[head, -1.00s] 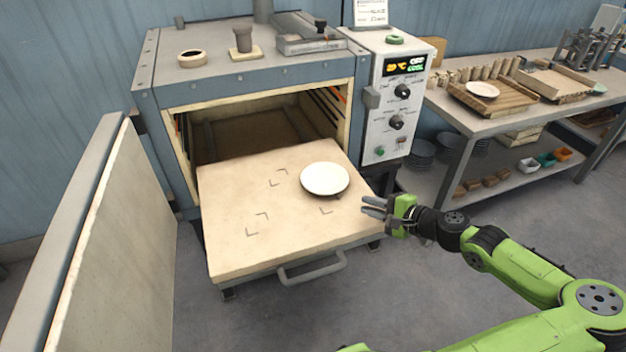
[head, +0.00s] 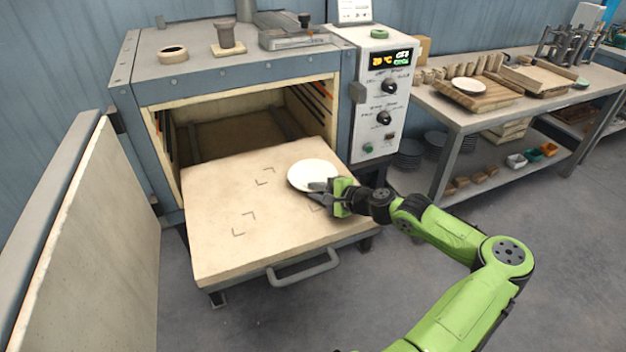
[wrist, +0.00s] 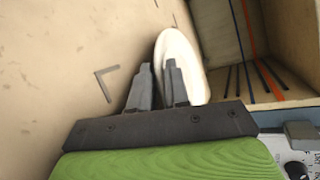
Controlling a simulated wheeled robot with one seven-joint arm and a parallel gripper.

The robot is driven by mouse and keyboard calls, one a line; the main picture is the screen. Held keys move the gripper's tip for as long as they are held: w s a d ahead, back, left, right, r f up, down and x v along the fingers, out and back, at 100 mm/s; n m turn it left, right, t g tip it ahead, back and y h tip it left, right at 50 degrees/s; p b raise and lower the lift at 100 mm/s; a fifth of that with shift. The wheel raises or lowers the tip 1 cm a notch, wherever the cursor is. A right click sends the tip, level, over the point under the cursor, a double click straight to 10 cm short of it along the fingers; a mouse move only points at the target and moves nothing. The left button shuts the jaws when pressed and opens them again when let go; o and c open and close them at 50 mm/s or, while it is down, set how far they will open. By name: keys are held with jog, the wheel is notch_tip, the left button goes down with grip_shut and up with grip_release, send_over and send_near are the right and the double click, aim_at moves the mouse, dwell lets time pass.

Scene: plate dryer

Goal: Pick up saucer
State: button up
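A white saucer (head: 308,172) lies on the pulled-out beige tray (head: 225,250) of the kiln, near its right side. My gripper (head: 318,188) is at the saucer's near right edge, with its fingertips overlapping the rim in the head view. In the wrist view my gripper (wrist: 158,72) has a small gap between its fingers. The saucer (wrist: 194,58) shows there with its left rim in line with that gap and the right finger over its face. Whether the fingers touch the rim cannot be seen.
The kiln (head: 245,95) stands open behind the tray, its thick door (head: 75,240) swung out at left. A control panel (head: 382,100) is right of the opening. A metal table (head: 480,115) with boards and another white plate (head: 469,85) stands at right.

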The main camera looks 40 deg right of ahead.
grip_shut()
notch_tip(320, 180, up, 10)
jog(key=p, duration=0.3)
jog(key=shift+p, duration=0.35)
